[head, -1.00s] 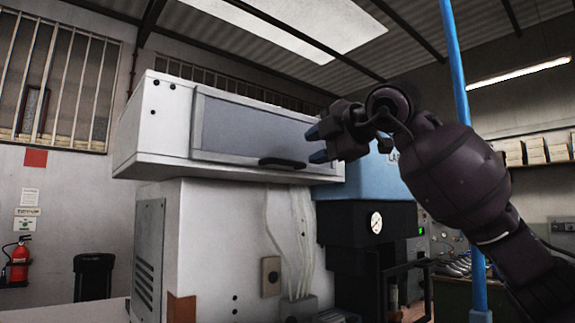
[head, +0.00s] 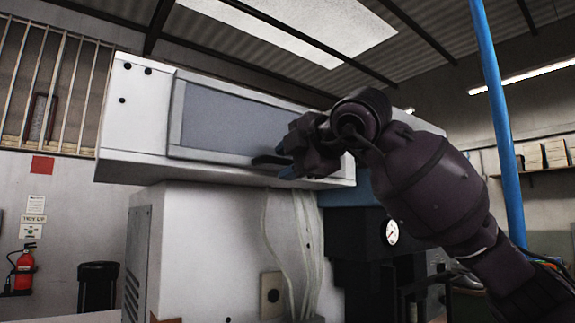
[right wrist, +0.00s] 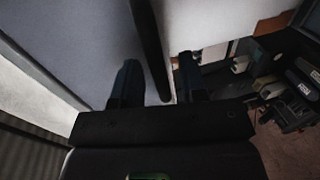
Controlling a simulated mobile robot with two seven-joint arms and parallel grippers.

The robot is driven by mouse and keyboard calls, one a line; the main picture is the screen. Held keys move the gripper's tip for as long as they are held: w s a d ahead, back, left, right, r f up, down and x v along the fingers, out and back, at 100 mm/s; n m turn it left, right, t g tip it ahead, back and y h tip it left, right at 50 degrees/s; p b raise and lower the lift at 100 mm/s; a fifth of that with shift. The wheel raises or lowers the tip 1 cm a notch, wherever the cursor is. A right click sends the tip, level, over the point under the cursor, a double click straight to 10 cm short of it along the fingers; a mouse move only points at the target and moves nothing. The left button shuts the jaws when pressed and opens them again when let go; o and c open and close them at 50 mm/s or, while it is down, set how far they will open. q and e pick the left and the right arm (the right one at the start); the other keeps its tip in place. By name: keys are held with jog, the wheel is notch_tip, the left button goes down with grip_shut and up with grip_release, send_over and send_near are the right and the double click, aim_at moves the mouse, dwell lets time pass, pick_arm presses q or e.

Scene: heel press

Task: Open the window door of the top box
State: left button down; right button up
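The top box (head: 130,110) is a white cabinet on the machine. Its window door (head: 228,122), a grey pane in a light frame, looks shut. The dark handle (head: 268,160) sits at the door's lower edge; its right part is hidden behind my right gripper (head: 285,167). In the right wrist view the fingers of this gripper (right wrist: 160,80) stand apart. The dark handle bar (right wrist: 148,40) runs down between them, with visible space on the right side; I cannot tell whether it touches a finger. My left gripper is not in view.
Pale cables (head: 270,235) hang below the box on the white machine body. A blue post (head: 497,120) stands to the right, behind my right arm. A black press part with a gauge (head: 392,232) is below the arm. A black bin (head: 97,285) stands at left.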

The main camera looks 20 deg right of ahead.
jog(key=shift+w+a, duration=0.15)
jog(key=shift+w, duration=0.2)
grip_shut()
